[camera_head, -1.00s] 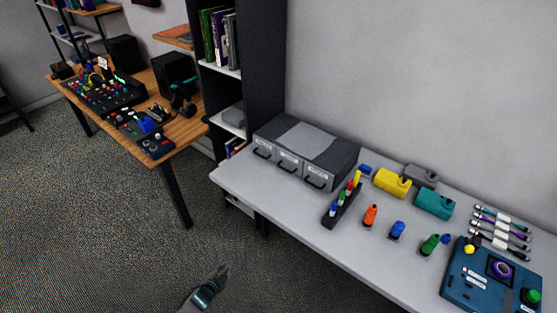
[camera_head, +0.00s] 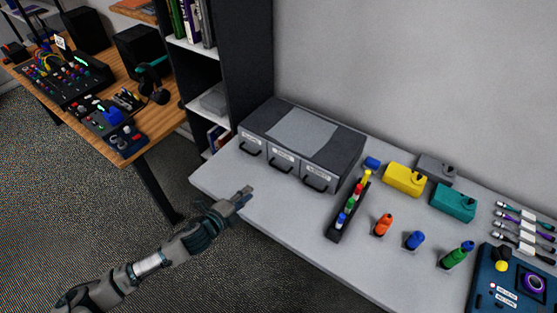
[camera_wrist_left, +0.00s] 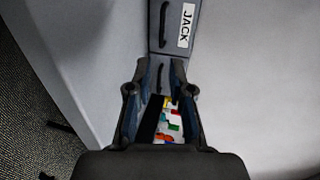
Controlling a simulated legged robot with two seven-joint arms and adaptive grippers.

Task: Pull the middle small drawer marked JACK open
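The grey drawer unit (camera_head: 345,155) stands on the white table against the wall, with three small drawers in front, all closed. The middle drawer (camera_head: 284,161) has a white label and a dark bar handle (camera_head: 280,168). In the left wrist view the JACK label (camera_wrist_left: 186,25) reads sideways at the top, beside its dark handle (camera_wrist_left: 163,24). My left gripper (camera_head: 246,191) is just over the table's front edge, in front of the drawers and apart from them. My right gripper is out of view.
A dark rack of coloured pieces (camera_head: 349,207) stands right of the drawers. Orange, blue and green pieces and yellow and teal blocks (camera_head: 454,202) lie further right. The table strip before the drawers (camera_head: 275,202) is clear. A dark shelf (camera_head: 245,50) stands left.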

